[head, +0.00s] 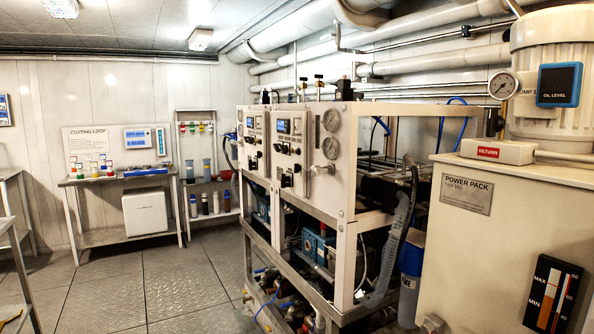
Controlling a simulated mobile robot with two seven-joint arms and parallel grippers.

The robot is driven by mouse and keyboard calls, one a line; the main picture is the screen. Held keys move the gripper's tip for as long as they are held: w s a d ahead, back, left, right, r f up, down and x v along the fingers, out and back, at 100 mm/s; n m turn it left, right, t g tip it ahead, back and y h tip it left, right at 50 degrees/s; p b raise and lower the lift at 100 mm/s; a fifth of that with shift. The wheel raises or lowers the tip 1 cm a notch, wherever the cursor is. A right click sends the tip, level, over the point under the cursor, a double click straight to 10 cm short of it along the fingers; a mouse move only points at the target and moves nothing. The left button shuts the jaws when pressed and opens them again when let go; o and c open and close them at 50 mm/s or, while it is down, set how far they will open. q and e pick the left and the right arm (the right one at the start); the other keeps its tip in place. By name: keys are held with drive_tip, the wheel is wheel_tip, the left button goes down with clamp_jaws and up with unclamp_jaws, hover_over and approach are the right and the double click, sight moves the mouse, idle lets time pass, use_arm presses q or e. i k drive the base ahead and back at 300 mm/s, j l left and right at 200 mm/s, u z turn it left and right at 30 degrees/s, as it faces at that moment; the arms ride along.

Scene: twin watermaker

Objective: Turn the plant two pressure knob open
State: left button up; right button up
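The watermaker rack is a cream metal frame (346,190) in the middle of the head view. It carries two white control panels side by side, a nearer one (289,160) and a farther one (252,140). Each has a small blue display and dark knobs. A black knob (286,181) sits low on the nearer panel. Neither gripper is in view.
A power pack cabinet (510,235) with a motor on top stands close on the right. A side table (120,179) with small coloured items and a shelf with bottles (205,200) stand at the back wall. The plated floor (150,280) left of the rack is clear.

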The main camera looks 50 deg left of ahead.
sight(317, 170)
drive_tip(key=u, duration=1.45)
